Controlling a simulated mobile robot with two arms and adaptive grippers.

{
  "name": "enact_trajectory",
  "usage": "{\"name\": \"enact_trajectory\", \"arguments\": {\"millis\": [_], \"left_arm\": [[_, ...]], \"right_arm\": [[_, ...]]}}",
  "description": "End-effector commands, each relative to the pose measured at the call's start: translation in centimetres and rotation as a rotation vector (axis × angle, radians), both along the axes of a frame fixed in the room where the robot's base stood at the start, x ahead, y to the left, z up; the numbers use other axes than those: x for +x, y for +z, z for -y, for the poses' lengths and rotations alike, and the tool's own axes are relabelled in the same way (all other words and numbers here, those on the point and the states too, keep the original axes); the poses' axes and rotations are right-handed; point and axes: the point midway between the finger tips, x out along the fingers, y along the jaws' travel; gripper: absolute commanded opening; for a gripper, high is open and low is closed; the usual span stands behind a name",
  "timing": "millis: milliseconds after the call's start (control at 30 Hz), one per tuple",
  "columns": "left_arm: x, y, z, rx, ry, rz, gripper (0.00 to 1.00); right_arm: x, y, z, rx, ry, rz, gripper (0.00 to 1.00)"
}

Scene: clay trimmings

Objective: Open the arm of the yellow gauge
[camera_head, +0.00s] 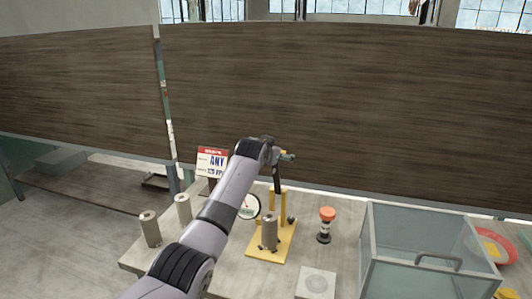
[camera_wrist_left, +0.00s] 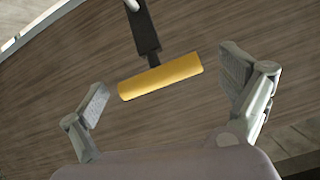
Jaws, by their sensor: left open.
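The yellow gauge (camera_head: 257,251) stands on the table, with a yellow base, yellow uprights and a round dial (camera_head: 249,206) partly behind my arm. A metal cylinder (camera_head: 269,232) stands upright on its base. A dark lever (camera_head: 277,181) rises from the gauge to my left gripper (camera_head: 280,155). In the left wrist view, the lever is a black bar (camera_wrist_left: 141,30) ending in a yellow crosswise grip (camera_wrist_left: 161,76). My left gripper (camera_wrist_left: 166,82) is open, with one finger on each side of the grip in the picture; no contact shows. My right gripper is out of view.
Two metal cylinders (camera_head: 150,229) (camera_head: 183,208) stand at the table's left. An orange-topped piece (camera_head: 326,224), a pale square plate (camera_head: 317,283) and a clear-walled bin (camera_head: 412,280) are to the right. A sign (camera_head: 211,162) stands behind. Dark panels (camera_head: 340,100) close off the back.

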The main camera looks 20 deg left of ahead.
Motion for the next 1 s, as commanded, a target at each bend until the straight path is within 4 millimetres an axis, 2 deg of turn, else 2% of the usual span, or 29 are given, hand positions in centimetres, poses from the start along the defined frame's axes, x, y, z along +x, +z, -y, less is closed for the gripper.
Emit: {"name": "enact_trajectory", "arguments": {"millis": [633,800,1000], "left_arm": [[-8.0,3.5,-0.4,0.000,0.000,0.003,0.95],[-9.2,4.0,-0.4,-0.001,0.001,0.001,0.95],[-9.6,4.2,-0.4,-0.001,0.001,0.000,0.95]], "right_arm": [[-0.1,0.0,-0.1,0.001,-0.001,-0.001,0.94],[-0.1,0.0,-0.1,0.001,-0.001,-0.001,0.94],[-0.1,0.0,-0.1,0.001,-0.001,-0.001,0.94]]}}
